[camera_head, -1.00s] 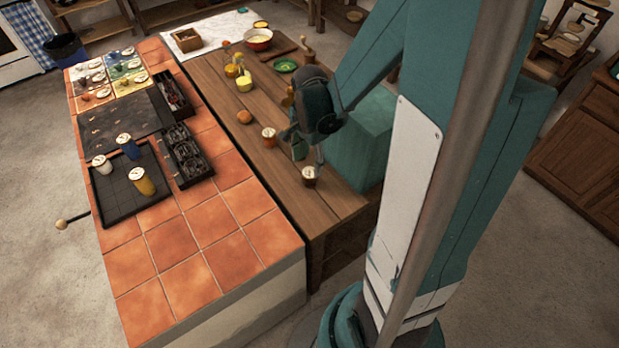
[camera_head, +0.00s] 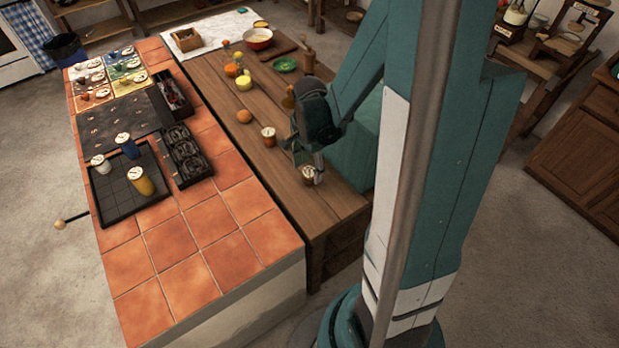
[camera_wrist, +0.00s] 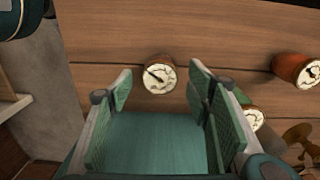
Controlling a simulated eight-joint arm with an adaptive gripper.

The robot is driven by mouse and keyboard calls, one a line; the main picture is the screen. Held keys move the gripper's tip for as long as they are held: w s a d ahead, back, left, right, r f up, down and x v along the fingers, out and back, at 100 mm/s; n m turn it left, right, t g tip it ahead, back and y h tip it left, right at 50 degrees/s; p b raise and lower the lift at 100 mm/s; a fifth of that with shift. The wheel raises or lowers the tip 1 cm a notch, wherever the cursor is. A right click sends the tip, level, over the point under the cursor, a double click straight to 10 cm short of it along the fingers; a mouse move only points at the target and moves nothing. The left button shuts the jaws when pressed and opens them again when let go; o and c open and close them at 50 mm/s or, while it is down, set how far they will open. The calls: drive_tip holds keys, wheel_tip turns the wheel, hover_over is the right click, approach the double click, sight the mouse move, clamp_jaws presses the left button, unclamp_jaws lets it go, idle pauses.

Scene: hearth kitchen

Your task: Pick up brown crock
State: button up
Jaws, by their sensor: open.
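The brown crock (camera_head: 308,177), a small round pot with a pale, dial-marked top, stands on the wooden table near its front right end. In the wrist view the brown crock (camera_wrist: 158,77) lies just ahead of the fingertips, roughly centred between them. My gripper (camera_head: 307,160) is low over the table, right beside the brown crock. In the wrist view my gripper (camera_wrist: 160,90) is open, with its green finger pads apart and nothing held. I cannot tell whether the fingers reach around the crock's sides.
An orange-red crock (camera_head: 268,137) stands further back; it is at the right in the wrist view (camera_wrist: 292,70). A green crock (camera_wrist: 251,119) is close to the right finger. A bun (camera_head: 244,117) lies beyond. The tiled counter (camera_head: 215,225) borders the table on the left.

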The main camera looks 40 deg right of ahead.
drive_tip(key=shift+f, duration=1.35)
drive_tip(key=c, duration=1.1)
